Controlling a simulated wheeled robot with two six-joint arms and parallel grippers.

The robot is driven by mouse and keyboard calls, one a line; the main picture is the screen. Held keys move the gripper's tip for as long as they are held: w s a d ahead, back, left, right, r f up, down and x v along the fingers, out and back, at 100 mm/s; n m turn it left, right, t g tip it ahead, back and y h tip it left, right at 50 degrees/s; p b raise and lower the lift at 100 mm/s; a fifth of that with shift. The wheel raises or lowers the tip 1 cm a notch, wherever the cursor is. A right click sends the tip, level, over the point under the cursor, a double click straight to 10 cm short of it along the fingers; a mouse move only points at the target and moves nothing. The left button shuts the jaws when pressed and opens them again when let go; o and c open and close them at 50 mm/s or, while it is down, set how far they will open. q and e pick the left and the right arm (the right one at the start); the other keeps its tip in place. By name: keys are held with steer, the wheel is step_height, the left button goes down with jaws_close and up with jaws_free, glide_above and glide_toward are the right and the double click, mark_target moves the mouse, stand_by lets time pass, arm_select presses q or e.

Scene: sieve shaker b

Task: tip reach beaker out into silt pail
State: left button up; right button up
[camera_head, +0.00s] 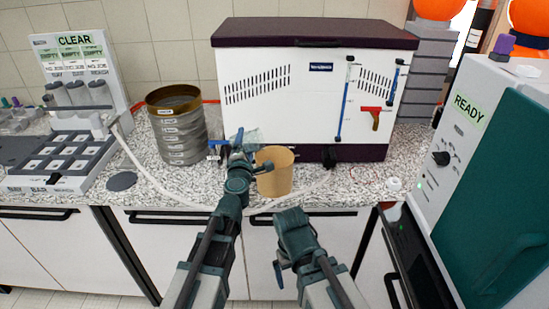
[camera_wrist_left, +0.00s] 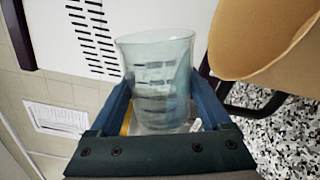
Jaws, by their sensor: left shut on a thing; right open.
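A clear beaker with dark level marks (camera_wrist_left: 158,62) fills the middle of the left wrist view. My left gripper (camera_head: 232,148) is shut on it, one blue finger on each side (camera_wrist_left: 158,95). In the head view the beaker (camera_head: 250,136) shows only faintly behind the gripper; its contents and exact tilt are unclear. A tan pail (camera_head: 275,174), which I take as the silt pail, stands on the counter just right of my left gripper, and it fills the upper right of the left wrist view (camera_wrist_left: 270,40). My right gripper (camera_head: 280,268) is open and low, in front of the counter edge.
A white machine with a dark lid (camera_head: 270,100) stands behind the pail. A stack of sieves (camera_head: 180,135) is to the left. A white hose (camera_head: 160,184) runs along the counter front. A grey rack (camera_head: 75,150) is far left; a teal cabinet reading READY (camera_head: 495,190) is right.

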mark_target(254, 146)
arm_select(q)
steer(key=shift+d+r+m+p, duration=0.25)
steer(key=shift+d+m, duration=0.2)
steer(key=shift+d, duration=0.05)
steer(key=shift+d+r+m+p, duration=0.2)
steer(key=shift+d+m, duration=0.25)
steer(key=shift+d+r+m+p, duration=0.2)
steer(key=shift+r+m+p, duration=0.2)
steer(key=shift+m, duration=0.4)
stand_by(0.8)
steer(key=shift+d+f+m+b, duration=0.35)
steer(key=shift+f+m, duration=0.05)
steer(key=shift+m, duration=0.5)
stand_by(0.6)
